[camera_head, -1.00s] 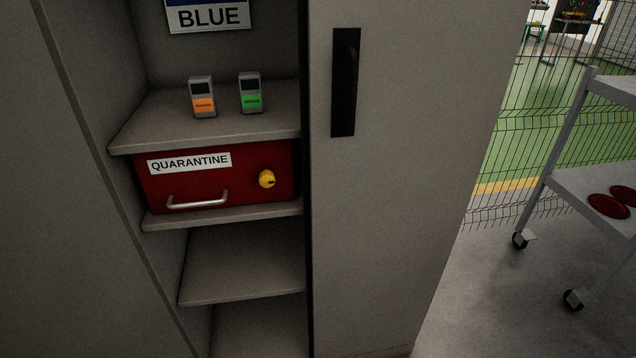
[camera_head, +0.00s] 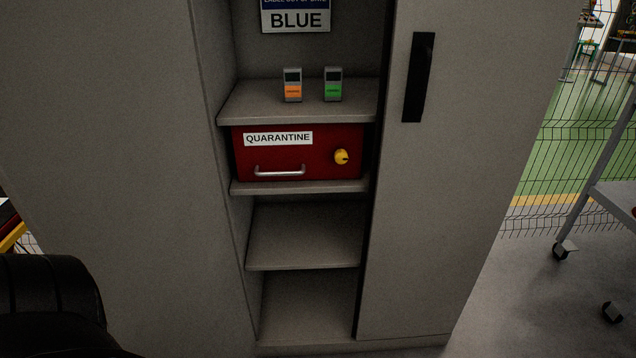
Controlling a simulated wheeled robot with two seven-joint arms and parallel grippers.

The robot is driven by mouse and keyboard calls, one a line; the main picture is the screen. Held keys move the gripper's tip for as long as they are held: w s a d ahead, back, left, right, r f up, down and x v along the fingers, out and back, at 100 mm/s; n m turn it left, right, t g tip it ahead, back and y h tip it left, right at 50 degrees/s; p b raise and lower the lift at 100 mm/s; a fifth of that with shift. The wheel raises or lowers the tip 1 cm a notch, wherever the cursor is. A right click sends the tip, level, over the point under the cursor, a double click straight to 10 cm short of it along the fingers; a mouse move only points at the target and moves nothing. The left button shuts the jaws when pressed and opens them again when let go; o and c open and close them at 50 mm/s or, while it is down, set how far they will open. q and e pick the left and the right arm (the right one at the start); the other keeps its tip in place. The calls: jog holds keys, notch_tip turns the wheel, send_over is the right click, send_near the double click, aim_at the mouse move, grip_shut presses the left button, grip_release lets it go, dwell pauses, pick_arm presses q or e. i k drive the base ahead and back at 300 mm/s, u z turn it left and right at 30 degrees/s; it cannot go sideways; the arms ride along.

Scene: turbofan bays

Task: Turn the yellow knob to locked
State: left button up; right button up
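The yellow knob (camera_head: 341,157) is on the right side of the front of a red box (camera_head: 310,166) labelled QUARANTINE. The box sits on a shelf in the grey cabinet and has a silver handle (camera_head: 280,171) at lower left. A small dark mark shows on the knob, but its setting is too small to read. A black part of my own body shows at the lower left. Neither gripper is in view.
Two small devices, one with an orange label (camera_head: 292,86) and one with a green label (camera_head: 333,85), stand on the shelf above. A door panel with a black handle (camera_head: 419,77) covers the cabinet's right side. A wheeled cart (camera_head: 598,190) stands at right by a wire fence.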

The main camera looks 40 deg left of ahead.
aim_at(341, 155)
jog(key=k, duration=0.35)
jog(key=u, duration=1.45)
